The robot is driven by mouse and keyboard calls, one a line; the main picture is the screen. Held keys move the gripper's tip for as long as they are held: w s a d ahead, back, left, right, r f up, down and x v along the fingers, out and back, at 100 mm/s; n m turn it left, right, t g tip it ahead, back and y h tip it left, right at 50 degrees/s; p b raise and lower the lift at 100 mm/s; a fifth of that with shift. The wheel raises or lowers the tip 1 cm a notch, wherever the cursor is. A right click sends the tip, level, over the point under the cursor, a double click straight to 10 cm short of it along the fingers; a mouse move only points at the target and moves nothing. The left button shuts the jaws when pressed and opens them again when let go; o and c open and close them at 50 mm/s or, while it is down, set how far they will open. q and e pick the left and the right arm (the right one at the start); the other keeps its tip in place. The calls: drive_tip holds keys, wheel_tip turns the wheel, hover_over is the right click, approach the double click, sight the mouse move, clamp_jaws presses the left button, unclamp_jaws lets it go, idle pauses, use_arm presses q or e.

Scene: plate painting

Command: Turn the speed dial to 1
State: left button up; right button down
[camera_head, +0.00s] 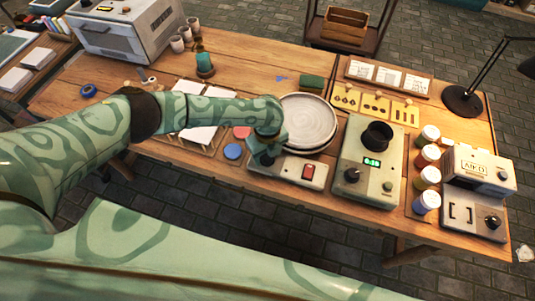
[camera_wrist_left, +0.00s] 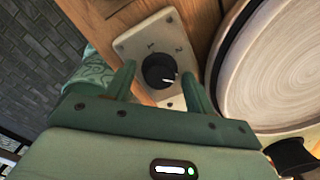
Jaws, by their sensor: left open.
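The speed dial (camera_wrist_left: 157,68) is a round black knob with a white pointer mark, on a pale panel (camera_wrist_left: 135,44) with the digits 1 and 2. Its pointer faces the right side of the picture in the left wrist view, not clearly at either digit. My left gripper (camera_wrist_left: 158,78) is open, with one green finger on each side of the knob. I cannot tell whether the fingers touch it. In the head view my left gripper (camera_head: 263,155) hides the dial at the left end of the pale control box (camera_head: 290,169), which has a red switch (camera_head: 312,172).
A round pale plate (camera_head: 308,120) sits just behind the control box. A grey device with a green display (camera_head: 371,162) stands to the right, beside several paint jars (camera_head: 427,178).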

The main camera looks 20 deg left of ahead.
use_arm(q)
drive_tip(key=c, duration=1)
